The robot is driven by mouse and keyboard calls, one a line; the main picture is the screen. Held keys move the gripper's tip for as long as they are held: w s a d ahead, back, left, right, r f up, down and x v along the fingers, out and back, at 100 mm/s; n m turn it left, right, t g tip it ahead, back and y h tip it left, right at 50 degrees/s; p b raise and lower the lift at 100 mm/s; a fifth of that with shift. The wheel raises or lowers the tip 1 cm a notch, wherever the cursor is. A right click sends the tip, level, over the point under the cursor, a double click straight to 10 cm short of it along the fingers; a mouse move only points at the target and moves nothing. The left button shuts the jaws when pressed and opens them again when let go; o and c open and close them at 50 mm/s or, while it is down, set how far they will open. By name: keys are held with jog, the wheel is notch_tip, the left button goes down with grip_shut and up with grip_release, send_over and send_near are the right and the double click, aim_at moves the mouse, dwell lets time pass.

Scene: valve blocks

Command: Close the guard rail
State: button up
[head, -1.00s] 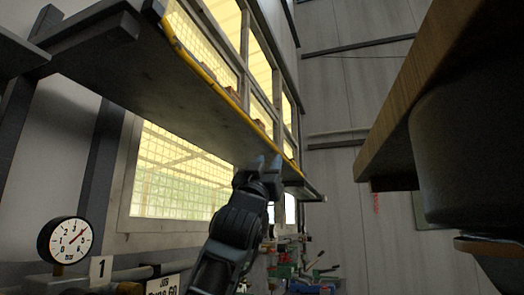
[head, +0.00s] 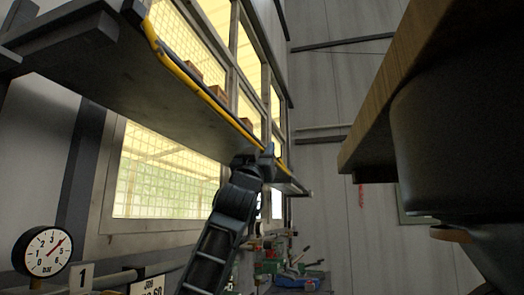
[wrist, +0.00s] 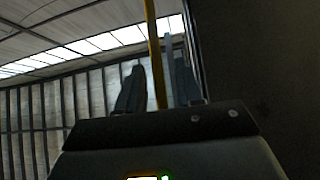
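The guard rail is a thin yellow bar (head: 186,72) along the front edge of a high grey shelf (head: 150,98) in the head view. My gripper (head: 266,150) is raised to the shelf's edge near the far end of the rail, and its fingertips are partly hidden there. In the wrist view the yellow rail (wrist: 156,62) runs upright through the gap between the two dark fingers of my gripper (wrist: 160,80). The fingers stand apart, with a gap visible on the rail's left side. Whether either finger touches the rail is unclear.
Brown blocks (head: 217,92) stand on the shelf behind the rail, before yellow-lit windows. A wooden-edged overhang (head: 400,95) with a dark rounded body (head: 450,140) fills the right. A pressure gauge (head: 43,250) is at lower left. Cluttered tools (head: 290,268) lie below.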

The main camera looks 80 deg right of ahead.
grip_shut()
dwell(0.3)
dwell(0.3)
